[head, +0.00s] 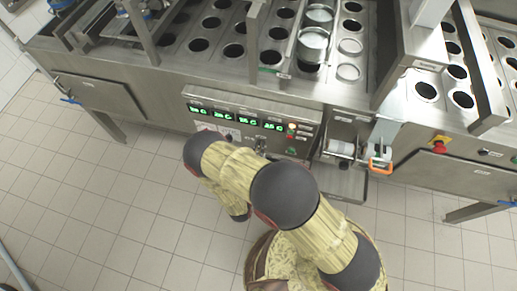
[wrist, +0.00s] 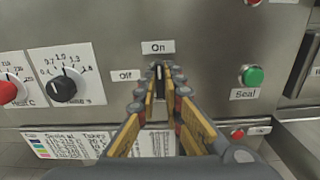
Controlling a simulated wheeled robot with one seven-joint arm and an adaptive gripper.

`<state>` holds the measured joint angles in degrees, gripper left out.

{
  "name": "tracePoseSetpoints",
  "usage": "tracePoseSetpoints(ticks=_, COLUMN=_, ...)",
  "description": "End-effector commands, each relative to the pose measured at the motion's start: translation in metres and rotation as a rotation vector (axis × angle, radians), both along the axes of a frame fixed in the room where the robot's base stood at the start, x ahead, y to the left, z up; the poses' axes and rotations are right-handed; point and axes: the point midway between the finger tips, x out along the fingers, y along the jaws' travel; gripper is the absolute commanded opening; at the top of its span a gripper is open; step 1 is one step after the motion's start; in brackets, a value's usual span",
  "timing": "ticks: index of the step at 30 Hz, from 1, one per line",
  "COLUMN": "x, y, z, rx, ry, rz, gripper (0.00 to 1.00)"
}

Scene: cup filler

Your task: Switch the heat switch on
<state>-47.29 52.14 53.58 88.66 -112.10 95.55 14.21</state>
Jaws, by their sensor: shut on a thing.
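The heat switch (wrist: 159,71) is a small dark knob on the steel control panel, in the middle of the wrist view. An "On" label (wrist: 157,47) sits above it and an "Off" label (wrist: 126,76) to its left. My gripper (wrist: 159,80) is closed around the knob, with a fingertip on each side. The visible part of the knob looks upright, in line with the "On" label; its lower part is hidden by the fingers. In the head view my arm covers the gripper and the switch; the control panel (head: 236,110) shows above the arm.
A black dial (wrist: 64,88) and a red knob (wrist: 8,92) are left of the switch. A green "Seal" button (wrist: 252,76) is to its right. Green displays (head: 222,118) line the panel. A red emergency button (head: 439,147) is on the machine at right. The tiled floor is open at left.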

Motion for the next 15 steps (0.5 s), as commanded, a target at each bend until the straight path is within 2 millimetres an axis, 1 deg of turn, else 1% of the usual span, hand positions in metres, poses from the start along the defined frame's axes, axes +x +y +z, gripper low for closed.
tracePoseSetpoints(ticks=7, x=-0.0008, y=-0.0002, z=-0.0023, rx=0.0, ry=0.005, rz=0.002, gripper=0.0)
tracePoseSetpoints(ticks=8, x=-0.0008, y=-0.0002, z=-0.0023, rx=0.001, ry=0.005, rz=0.002, gripper=0.1)
tracePoseSetpoints(ticks=15, x=-0.0005, y=-0.0001, z=-0.0012, rx=0.0, ry=0.003, rz=0.001, gripper=0.24)
